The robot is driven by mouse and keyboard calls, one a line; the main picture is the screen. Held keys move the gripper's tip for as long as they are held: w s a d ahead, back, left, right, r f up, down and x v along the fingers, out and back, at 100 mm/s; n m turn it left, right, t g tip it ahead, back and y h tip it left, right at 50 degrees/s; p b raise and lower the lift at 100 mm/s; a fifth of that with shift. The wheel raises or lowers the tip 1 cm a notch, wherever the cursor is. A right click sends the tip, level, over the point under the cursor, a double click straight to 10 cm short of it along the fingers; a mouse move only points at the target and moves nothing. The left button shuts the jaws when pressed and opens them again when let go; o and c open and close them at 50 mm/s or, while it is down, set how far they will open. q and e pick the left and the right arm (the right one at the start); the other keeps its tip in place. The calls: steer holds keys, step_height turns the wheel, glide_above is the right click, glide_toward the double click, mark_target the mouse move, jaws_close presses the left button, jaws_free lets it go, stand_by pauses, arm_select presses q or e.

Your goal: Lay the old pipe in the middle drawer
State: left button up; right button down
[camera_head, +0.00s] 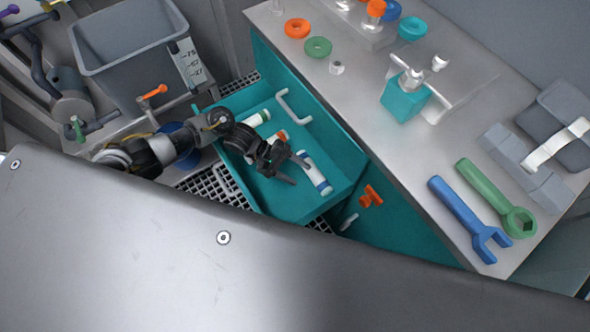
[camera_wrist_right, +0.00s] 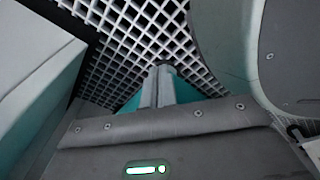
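The teal drawer (camera_head: 340,160) is pulled out below the counter. In it lies a white pipe with blue bands (camera_head: 316,174). A white pipe with a green end (camera_head: 257,119) lies further back, and a part of a piece with an orange band (camera_head: 280,136) shows beside my left arm. I cannot tell which one is the old pipe. My left gripper (camera_head: 299,170) is over the drawer, its dark fingers spread and empty, just left of the blue-banded pipe. My right gripper (camera_wrist_right: 157,88) shows only in the right wrist view, its fingers together with nothing between them.
The steel counter (camera_head: 350,95) holds a blue wrench (camera_head: 462,215), a green wrench (camera_head: 490,195), a teal block (camera_head: 404,98) and rings. A grey bin (camera_head: 130,60) stands at the upper left. White grating (camera_head: 208,190) lies under the drawer.

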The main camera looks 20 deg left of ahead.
arm_select(q)
steer(key=shift+r, duration=0.2)
steer(key=v, duration=0.8)
steer(key=shift+d+r+p, duration=0.2)
steer(key=shift+r+p, duration=0.05)
steer(key=shift+p, duration=0.2)
arm_select(e)
steer(key=s, duration=0.1)
steer(key=s+d, duration=0.1)
steer(key=shift+s+d+f, duration=0.25)
steer(key=shift+s+f, duration=0.1)
steer(key=shift+s, duration=0.05)
